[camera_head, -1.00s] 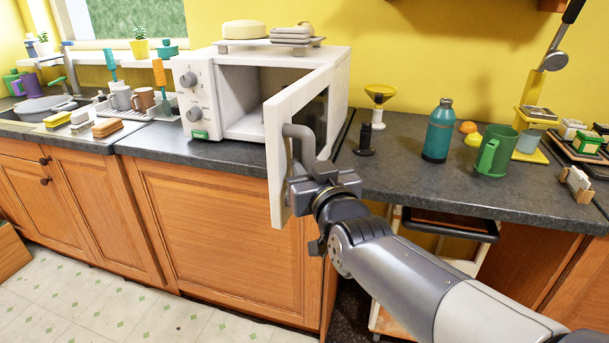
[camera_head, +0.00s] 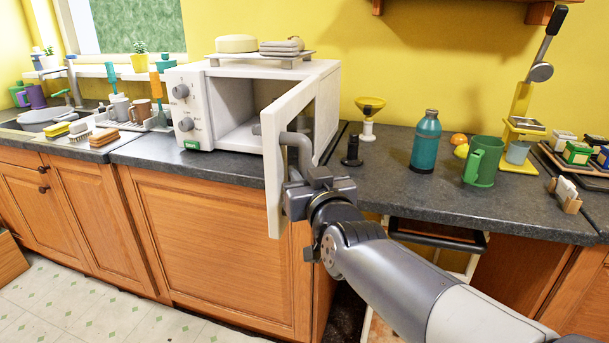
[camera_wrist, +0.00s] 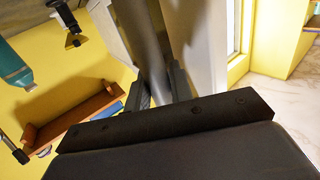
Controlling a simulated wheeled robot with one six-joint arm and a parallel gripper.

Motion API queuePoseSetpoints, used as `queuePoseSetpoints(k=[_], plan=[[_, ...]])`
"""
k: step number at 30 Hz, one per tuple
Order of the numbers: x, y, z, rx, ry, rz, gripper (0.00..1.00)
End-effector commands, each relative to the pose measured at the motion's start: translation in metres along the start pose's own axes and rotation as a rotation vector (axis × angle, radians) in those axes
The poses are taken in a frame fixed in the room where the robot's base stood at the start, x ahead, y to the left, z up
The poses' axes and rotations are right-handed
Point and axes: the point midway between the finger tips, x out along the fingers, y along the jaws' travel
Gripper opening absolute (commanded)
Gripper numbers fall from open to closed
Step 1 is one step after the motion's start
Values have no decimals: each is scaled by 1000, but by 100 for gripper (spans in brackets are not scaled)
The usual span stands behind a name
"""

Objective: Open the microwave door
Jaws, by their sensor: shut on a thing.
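The white microwave (camera_head: 225,110) stands on the dark counter with its cavity showing. Its door (camera_head: 273,170) is hinged at the right and stands well open, swung out past the counter's front edge. The grey door handle (camera_head: 297,140) is on the door's outer face. My gripper (camera_head: 300,185) is shut on the handle's lower part. In the wrist view the grey handle bar (camera_wrist: 145,50) runs down between my fingers (camera_wrist: 160,88), with the white door (camera_wrist: 205,60) beside it. The fingertips are partly hidden by my gripper's body.
Right of the door stand a black pepper-mill-like object (camera_head: 351,152), a yellow-topped stand (camera_head: 369,115), a teal bottle (camera_head: 425,142) and a green mug (camera_head: 483,157).

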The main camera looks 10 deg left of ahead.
Motion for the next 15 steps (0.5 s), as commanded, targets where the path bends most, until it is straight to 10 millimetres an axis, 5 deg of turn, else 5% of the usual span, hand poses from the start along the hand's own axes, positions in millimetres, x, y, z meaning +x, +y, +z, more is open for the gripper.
queuePoseSetpoints(k=[3, 4, 9, 15], plan=[[0, 0, -2, 1, 5, 1, 0], [0, 0, -2, 1, 5, 1, 22], [0, 0, -1, 1, 3, 1, 36], [0, 0, -1, 0, 1, 0, 37]])
